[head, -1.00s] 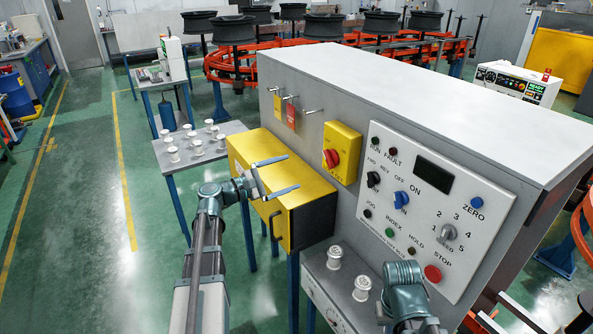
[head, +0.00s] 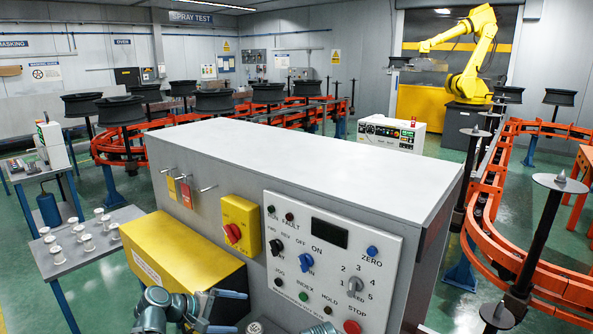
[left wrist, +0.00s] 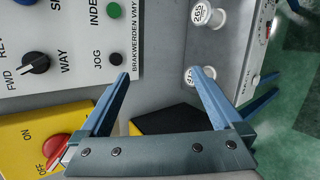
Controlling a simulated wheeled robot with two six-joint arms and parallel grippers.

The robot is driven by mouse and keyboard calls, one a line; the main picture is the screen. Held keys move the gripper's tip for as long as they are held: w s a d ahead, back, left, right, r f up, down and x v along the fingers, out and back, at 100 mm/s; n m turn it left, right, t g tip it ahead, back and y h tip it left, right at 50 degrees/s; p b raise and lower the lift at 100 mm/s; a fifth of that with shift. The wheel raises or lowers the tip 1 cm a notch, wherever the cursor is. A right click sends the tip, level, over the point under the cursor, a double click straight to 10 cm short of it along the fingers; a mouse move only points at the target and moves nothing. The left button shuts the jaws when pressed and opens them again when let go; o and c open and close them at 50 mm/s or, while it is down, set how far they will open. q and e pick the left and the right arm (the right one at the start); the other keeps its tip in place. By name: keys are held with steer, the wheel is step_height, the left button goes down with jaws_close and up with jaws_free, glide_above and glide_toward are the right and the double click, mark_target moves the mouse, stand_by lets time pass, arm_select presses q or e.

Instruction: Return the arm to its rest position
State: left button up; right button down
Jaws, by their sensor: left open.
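My left gripper (head: 242,311) is at the bottom of the head view, in front of the grey control cabinet (head: 300,160) and right of the yellow box (head: 178,255). Its two blue-grey fingers are spread and empty. In the left wrist view the open fingers (left wrist: 160,74) point towards the panel and the grey ledge. A white spool (left wrist: 195,77) stands on the ledge near the right fingertip, and another white spool (left wrist: 208,15) is farther off. It is unclear whether the finger touches the nearer one.
The control panel (head: 330,262) and red rotary switch (head: 233,233) are close to the arm. A side table (head: 95,258) holds several white spools at left. An orange conveyor (head: 490,210) and yellow robot (head: 470,55) stand behind, with green floor between.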

arm_select(q)
steer(key=s+d+f+m+g+y, duration=0.2)
steer(key=s+f+m+g+y, duration=0.4)
steer(key=s+f+m+y, duration=0.45)
steer(key=s+d+r+m, duration=0.1)
steer(key=s+d+m, duration=0.3)
steer(key=s+d, duration=0.4)
steer(key=shift+d+g, duration=0.3)
steer(key=shift+d, duration=0.75)
steer(key=shift+s+r+h, duration=0.1)
steer(key=shift+h, duration=0.15)
